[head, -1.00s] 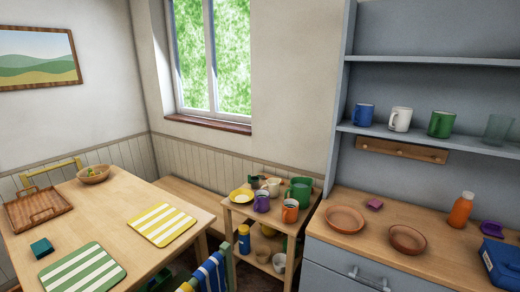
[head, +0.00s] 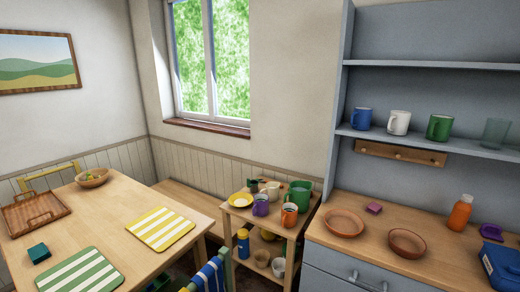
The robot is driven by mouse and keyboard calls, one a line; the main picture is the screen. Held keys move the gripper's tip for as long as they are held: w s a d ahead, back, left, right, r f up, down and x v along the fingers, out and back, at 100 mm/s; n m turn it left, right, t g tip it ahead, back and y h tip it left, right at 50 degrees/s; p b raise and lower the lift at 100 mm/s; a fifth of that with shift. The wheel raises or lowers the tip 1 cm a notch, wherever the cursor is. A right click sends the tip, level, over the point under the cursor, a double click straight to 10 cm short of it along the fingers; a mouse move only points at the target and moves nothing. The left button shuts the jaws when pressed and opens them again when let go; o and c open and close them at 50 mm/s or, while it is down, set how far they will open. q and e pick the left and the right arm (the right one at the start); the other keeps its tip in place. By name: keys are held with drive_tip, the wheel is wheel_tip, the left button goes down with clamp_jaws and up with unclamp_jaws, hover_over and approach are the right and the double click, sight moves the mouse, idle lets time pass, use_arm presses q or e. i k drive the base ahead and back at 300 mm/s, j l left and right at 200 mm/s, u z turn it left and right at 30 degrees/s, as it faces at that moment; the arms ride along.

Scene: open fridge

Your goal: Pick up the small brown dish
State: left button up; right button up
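Two brown dishes sit on the wooden counter of the grey-blue dresser at the right. The one nearer the front, a small brown dish (head: 407,243), is the smaller and looks deeper. The other, a wider and shallower brown dish (head: 344,223), sits to its left and a little further back. The two are apart, and both look empty. Neither of my grippers is in view.
A pink block (head: 374,208), an orange bottle (head: 460,212) and a blue box (head: 501,264) share the counter (head: 432,222). A crowded small cart (head: 232,213) stands left of the dresser. The dining table (head: 118,208) is at the left.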

sight(405, 244)
drive_tip(key=z, duration=1.3)
